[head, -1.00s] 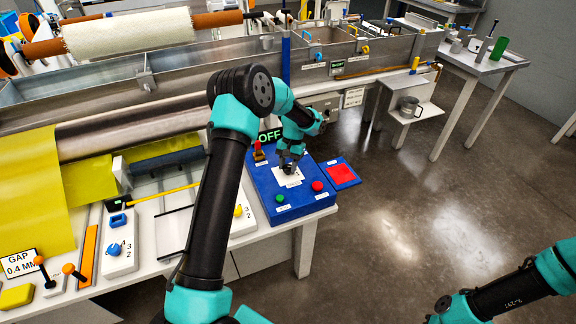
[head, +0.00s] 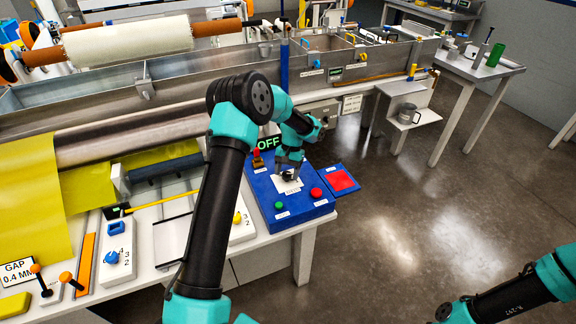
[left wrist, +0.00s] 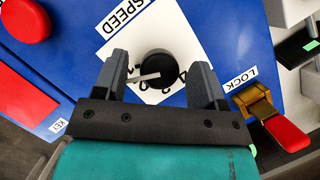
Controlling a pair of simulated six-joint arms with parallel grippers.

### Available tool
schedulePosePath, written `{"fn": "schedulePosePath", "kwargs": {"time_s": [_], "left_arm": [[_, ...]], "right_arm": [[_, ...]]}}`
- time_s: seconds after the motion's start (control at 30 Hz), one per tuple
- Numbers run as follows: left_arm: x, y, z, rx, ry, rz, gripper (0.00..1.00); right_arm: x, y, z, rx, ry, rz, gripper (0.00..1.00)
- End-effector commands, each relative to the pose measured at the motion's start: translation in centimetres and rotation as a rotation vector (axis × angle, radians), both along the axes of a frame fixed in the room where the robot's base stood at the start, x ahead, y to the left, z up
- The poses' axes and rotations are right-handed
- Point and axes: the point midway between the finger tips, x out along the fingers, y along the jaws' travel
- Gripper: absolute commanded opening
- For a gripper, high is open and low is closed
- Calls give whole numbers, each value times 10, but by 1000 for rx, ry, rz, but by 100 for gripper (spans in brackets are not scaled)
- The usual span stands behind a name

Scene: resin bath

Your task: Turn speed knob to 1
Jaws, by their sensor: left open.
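The speed knob (left wrist: 158,70) is a black round dial with a pale pointer, on a white plate marked SPEED (left wrist: 125,40) on the blue control box (head: 262,190). In the left wrist view the pointer aims left and slightly down; most of the plate's digits are hidden or hard to read. My left gripper (left wrist: 160,75) is open, with one finger on each side of the knob; I cannot tell whether they touch it. In the head view the left gripper (head: 290,174) is over the white plate and largely hides the knob. The right gripper is not in view.
On the blue box are a green button (head: 279,205), a red button (head: 316,192) and a LOCK lever with a red handle (left wrist: 287,133). A red pad (head: 341,180) sits to its right. The OFF display (head: 268,142) stands behind. Open floor lies to the right.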

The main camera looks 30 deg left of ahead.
Motion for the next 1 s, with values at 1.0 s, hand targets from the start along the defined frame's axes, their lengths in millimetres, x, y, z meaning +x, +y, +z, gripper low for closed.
{"fn": "schedulePosePath", "kwargs": {"time_s": [1.0], "left_arm": [[61,7,146,0,-3,-1,64]], "right_arm": [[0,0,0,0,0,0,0]]}}
